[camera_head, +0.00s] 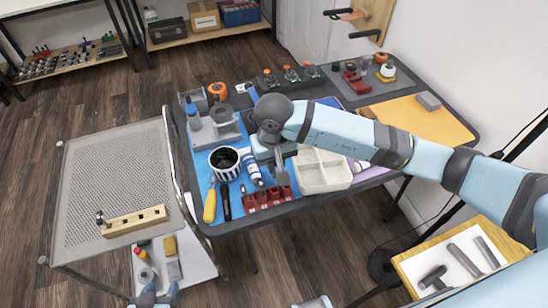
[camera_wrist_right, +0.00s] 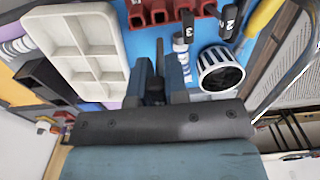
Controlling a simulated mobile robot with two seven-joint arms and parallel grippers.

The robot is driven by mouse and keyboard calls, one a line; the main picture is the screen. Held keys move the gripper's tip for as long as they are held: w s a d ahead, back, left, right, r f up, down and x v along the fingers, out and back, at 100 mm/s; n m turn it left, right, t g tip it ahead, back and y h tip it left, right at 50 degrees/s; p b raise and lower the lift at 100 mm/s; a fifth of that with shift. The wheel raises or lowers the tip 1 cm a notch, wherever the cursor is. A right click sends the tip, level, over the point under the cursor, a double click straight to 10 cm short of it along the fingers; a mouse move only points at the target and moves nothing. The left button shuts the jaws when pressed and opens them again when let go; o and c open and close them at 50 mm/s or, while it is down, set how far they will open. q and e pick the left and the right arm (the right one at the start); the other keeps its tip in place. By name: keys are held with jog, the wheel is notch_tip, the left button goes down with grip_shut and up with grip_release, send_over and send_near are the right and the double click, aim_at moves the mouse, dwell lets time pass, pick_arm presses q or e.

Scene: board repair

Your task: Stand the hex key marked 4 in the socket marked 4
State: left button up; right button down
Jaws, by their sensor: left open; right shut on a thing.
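My right gripper (camera_head: 281,178) is over the table, behind the red slotted rack (camera_head: 268,197). In the wrist view the right gripper (camera_wrist_right: 162,85) is shut on a dark, narrow thing (camera_wrist_right: 154,88); no mark on it is readable. Black pieces marked 3 (camera_wrist_right: 187,27) and 2 (camera_wrist_right: 230,18) lie on the blue mat. A wooden block with holes (camera_head: 135,220) sits on the perforated cart at the left, with a small dark piece (camera_head: 101,217) at its left end. Its marks are too small to read. My left gripper (camera_head: 158,293) is open and empty at the bottom edge.
A cream compartment tray (camera_head: 323,187) is just right of the right gripper. A striped cup (camera_head: 224,162), a blue-white tube (camera_head: 251,168) and a yellow-handled tool (camera_head: 210,205) are left of it. A gap separates table and cart. Most of the cart's perforated top (camera_head: 110,172) is clear.

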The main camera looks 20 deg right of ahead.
aim_at(274, 178)
notch_tip(274, 178, down, 4)
jog(key=shift+r+b, duration=0.2)
jog(key=shift+b, duration=0.45)
jog(key=shift+f, duration=0.7)
jog(key=shift+b, duration=0.3)
jog(key=shift+f+b, duration=0.1)
jog(key=shift+b, duration=0.25)
jog(key=shift+b, duration=0.4)
